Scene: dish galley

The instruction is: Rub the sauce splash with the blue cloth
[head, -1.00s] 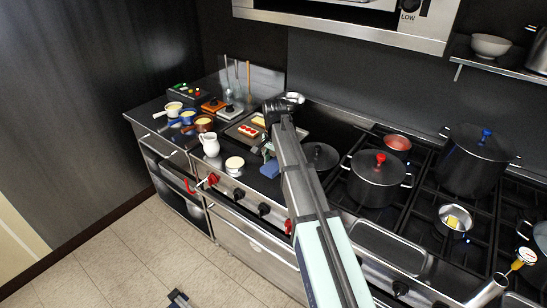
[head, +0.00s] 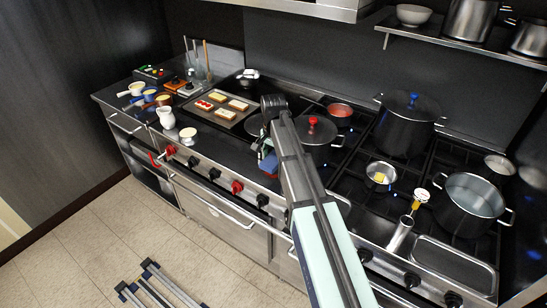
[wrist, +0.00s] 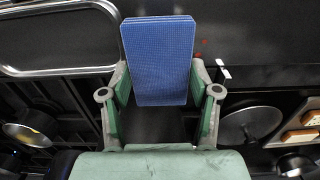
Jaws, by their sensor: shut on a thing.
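The blue cloth (wrist: 159,62) is a flat, folded pad held between the two fingers of my gripper (wrist: 159,88) in the wrist view. In the head view the blue cloth (head: 268,164) hangs below my gripper (head: 267,146), by the front of the range, partly hidden by my arm. Small red spots, seemingly the sauce splash (wrist: 203,42), show on the dark surface just right of the cloth in the wrist view. The cloth may hide more of it. I cannot tell whether the cloth touches the surface.
A griddle with toasts (head: 226,113) lies behind left. A white jug (head: 166,117) and a small cream-topped pot (head: 188,134) stand on the left. A steel tray (wrist: 55,68) shows in the wrist view.

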